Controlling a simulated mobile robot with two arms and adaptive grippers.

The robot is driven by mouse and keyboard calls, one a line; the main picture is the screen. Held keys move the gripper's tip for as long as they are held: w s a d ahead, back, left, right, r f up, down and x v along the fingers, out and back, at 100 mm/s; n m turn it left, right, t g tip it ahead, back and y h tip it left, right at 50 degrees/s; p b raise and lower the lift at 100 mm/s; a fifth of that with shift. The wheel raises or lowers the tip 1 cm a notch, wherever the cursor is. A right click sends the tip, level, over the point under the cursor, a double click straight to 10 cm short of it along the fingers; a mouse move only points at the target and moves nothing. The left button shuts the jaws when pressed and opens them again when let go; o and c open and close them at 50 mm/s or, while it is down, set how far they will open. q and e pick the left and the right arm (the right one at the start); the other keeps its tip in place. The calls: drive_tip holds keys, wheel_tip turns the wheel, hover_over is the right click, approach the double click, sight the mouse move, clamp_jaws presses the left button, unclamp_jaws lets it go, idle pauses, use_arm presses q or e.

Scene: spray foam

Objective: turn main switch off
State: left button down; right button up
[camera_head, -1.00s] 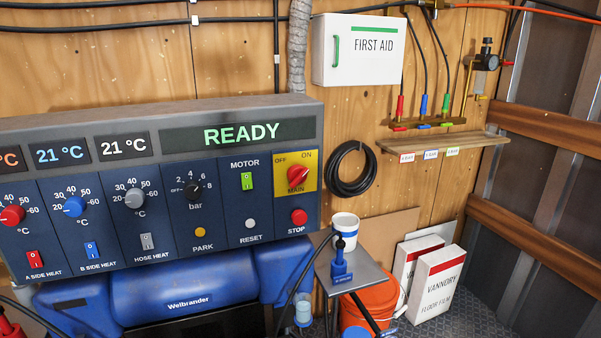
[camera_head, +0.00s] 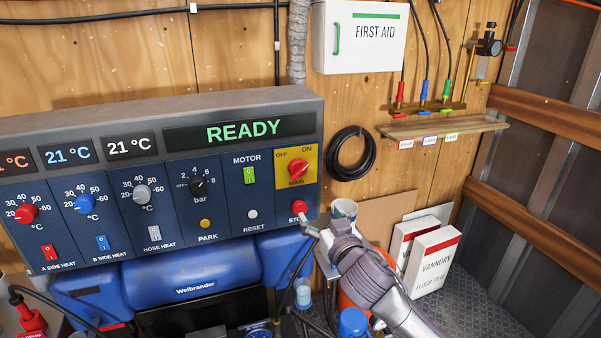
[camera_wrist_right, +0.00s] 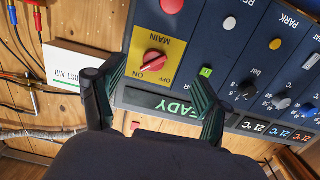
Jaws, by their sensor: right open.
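The main switch (camera_head: 298,170) is a red rotary knob on a yellow plate marked OFF at left and ON at right, at the right end of the blue control panel. Its handle appears turned toward ON. In the right wrist view the knob (camera_wrist_right: 153,60) shows upside down, ahead of and between my fingers. The gripper (camera_wrist_right: 160,75) is open and empty, apart from the knob. My left gripper is not in view.
The green MOTOR switch (camera_head: 249,175) and white RESET button (camera_head: 252,214) sit left of the main switch. A black cable coil (camera_head: 351,153) hangs at right. A first aid box (camera_head: 361,38) is above.

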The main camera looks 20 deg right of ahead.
sight(301, 174)
drive_tip(key=shift+t, duration=0.5)
drive_tip(key=w+r+p, duration=0.1)
drive_tip(key=w, duration=0.3)
drive_tip(key=w+r+p, duration=0.1)
drive_tip(key=w, duration=0.4)
drive_tip(key=w+r+p, duration=0.1)
drive_tip(key=w, duration=0.4)
drive_tip(key=shift+r, duration=0.15)
drive_tip(key=shift+w+a, duration=0.1)
drive_tip(key=shift+w, duration=0.6)
drive_tip(key=shift+c, duration=0.2)
drive_tip(key=c, duration=1.1)
